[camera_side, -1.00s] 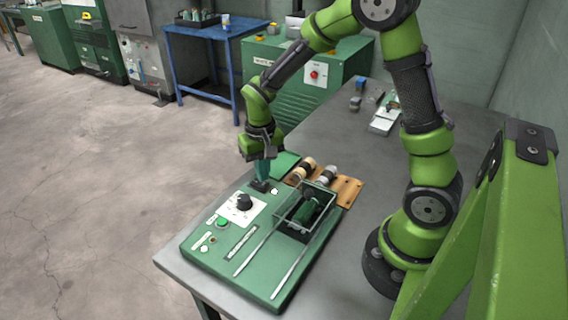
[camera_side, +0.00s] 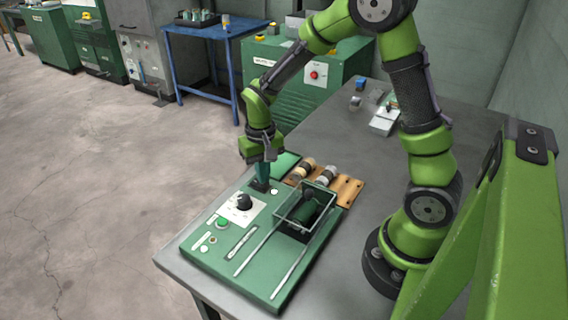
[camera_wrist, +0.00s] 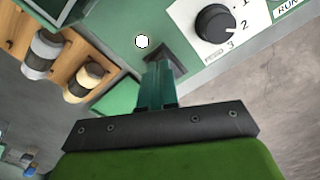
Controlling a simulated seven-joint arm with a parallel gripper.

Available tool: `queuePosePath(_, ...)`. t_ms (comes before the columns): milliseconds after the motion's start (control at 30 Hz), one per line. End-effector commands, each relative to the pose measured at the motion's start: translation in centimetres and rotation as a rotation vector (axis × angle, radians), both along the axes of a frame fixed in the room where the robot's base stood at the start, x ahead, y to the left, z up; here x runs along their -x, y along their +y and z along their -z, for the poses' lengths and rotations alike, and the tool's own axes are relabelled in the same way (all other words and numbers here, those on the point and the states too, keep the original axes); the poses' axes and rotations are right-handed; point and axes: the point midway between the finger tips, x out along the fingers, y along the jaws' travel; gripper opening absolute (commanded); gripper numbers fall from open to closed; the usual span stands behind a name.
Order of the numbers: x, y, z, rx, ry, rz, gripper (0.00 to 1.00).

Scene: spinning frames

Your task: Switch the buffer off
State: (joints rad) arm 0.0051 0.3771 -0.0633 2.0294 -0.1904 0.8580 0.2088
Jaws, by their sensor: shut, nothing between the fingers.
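The buffer's green control panel (camera_side: 215,262) lies on the grey bench. My gripper (camera_side: 261,183) points down at its far left part, with the fingers together and empty. In the wrist view, the fingertips (camera_wrist: 158,66) are at a dark square switch plate (camera_wrist: 172,56) and cover part of it; I cannot tell whether they touch it or which way the switch is set. A white round lamp (camera_wrist: 142,41) is beside it. A black speed knob (camera_wrist: 213,22) sits on a white plate marked 1, 2, 3. A green button (camera_side: 221,223) is nearer the panel's front.
A clear-sided box (camera_side: 305,205) with a dark green part inside stands on the panel. A wooden rack (camera_side: 345,188) with cylindrical pieces is behind it. Two thin rods lie across the panel's right half. The bench behind the rack is mostly clear.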

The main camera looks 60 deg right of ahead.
Motion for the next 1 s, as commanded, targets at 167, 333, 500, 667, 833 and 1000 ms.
queuePosePath(167, 0.0, 0.0, 0.3, 0.000, 0.000, 0.000, 0.00)
queuePosePath(333, 0.0, 0.0, 0.5, 0.000, 0.000, 0.000, 0.00)
queuePosePath(500, 0.0, 0.0, 0.8, 0.000, 0.000, 0.001, 0.00)
queuePosePath(667, 0.0, 0.0, 1.0, 0.000, 0.000, 0.001, 0.00)
queuePosePath(833, 0.0, 0.0, 1.2, 0.000, -0.001, 0.001, 0.00)
queuePosePath(1000, -0.1, 0.0, 0.5, 0.001, -0.003, 0.000, 0.00)
